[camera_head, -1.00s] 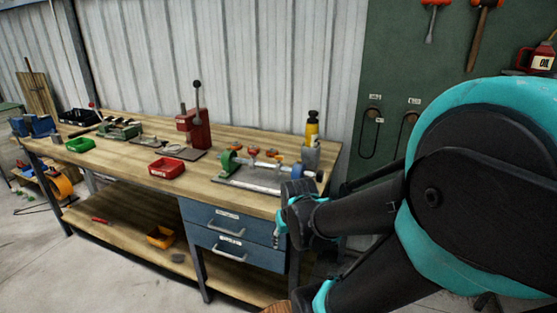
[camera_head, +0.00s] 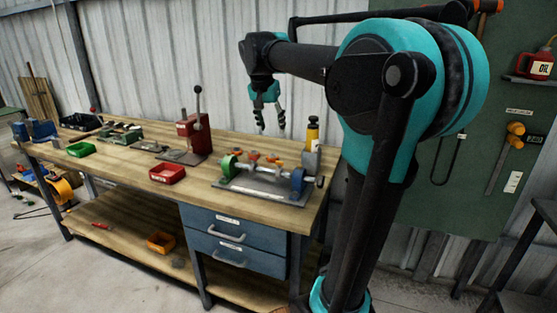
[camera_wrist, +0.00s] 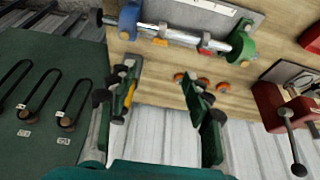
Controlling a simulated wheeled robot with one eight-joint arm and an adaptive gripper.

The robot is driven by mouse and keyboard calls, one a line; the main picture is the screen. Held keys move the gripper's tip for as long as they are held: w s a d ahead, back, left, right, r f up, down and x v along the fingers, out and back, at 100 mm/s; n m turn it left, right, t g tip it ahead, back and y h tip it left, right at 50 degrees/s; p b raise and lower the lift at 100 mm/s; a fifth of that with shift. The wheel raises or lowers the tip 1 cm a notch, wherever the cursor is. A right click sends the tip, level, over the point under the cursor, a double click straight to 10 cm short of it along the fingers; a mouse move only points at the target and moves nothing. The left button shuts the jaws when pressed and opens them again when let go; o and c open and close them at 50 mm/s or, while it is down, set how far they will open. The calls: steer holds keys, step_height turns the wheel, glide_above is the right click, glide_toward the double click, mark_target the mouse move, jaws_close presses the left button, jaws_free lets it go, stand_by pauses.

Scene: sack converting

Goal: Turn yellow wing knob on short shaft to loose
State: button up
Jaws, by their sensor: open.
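A shaft fixture (camera_head: 265,174) with a green end block and a blue end block stands on the right part of the bench. My gripper (camera_head: 271,127) is open and empty, pointing down, above and behind the fixture in the head view. The wrist view shows its two spread fingers (camera_wrist: 160,88) with the shaft (camera_wrist: 185,38) beyond them, between the blue block (camera_wrist: 130,20) and the green block (camera_wrist: 242,46). A small yellow-orange piece (camera_wrist: 160,42) shows at the shaft near the blue block. I cannot tell whether it is the wing knob or how it is turned.
Several small orange-red round pieces (camera_wrist: 200,85) lie on the bench beside the fixture. A yellow bottle (camera_head: 312,133) stands behind its right end. A red press (camera_head: 194,138) and a red bin (camera_head: 167,173) are to the left. A green tool board (camera_head: 435,225) hangs at right.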

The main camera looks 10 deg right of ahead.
mark_target(279, 162)
steer(key=x, duration=1.6)
steer(key=shift+f, duration=0.4)
jaws_close()
